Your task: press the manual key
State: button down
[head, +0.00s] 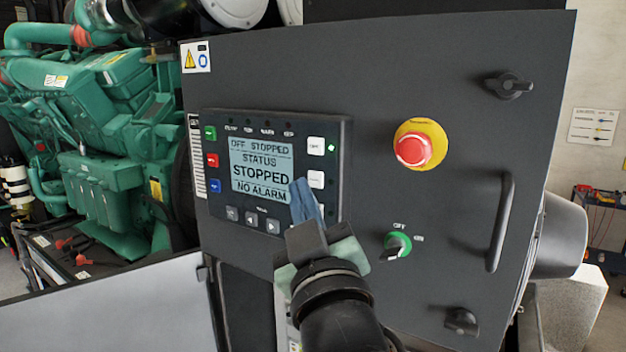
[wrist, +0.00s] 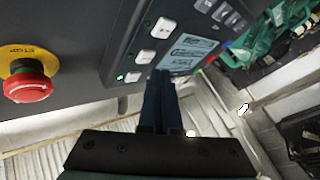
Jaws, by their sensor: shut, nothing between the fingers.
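The control panel (head: 222,122) on the dark cabinet door has a column of white keys right of its screen. The top key (head: 316,146) has a lit green lamp beside it. The middle key (head: 316,179) is clear, and the bottom key (head: 321,210) is partly hidden by my fingers. The key labels are too small to tell which is manual.
The screen (head: 262,168) reads OFF STOPPED, STATUS STOPPED, NO ALARM. A red emergency stop (head: 412,150) on a yellow disc, a green-ringed switch (head: 397,245) and a door handle (head: 502,222) stick out at right. A green engine (head: 110,150) stands at left.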

jog(key=shift+w+d, duration=0.1)
jog(key=shift+w+d, duration=0.2)
jog(key=shift+w, duration=0.1)
jog(key=shift+w+d+b, duration=0.25)
jog(key=shift+w+b, duration=0.1)
jog(key=shift+b, duration=0.05)
dwell(0.7)
jog(key=shift+s+a, duration=0.55)
jog(key=shift+s, duration=0.2)
jog(key=s+a, duration=0.3)
jog(key=s, duration=0.2)
jog(key=shift+a, duration=0.25)
dwell(0.7)
jog(key=s+d+r+m+t+h+b, duration=0.1)
jog(key=s+r+m+t+h+b, duration=0.1)
jog(key=s+r+m+t+b, duration=0.3)
jog(key=s+r+m+t, duration=0.1)
jog(key=s+r, duration=0.3)
jog(key=s, duration=0.2)
jog(key=shift+s+m+h+b, duration=0.15)
jog(key=shift+m+h+b, duration=0.15)
jog(key=shift+m+b, duration=0.1)
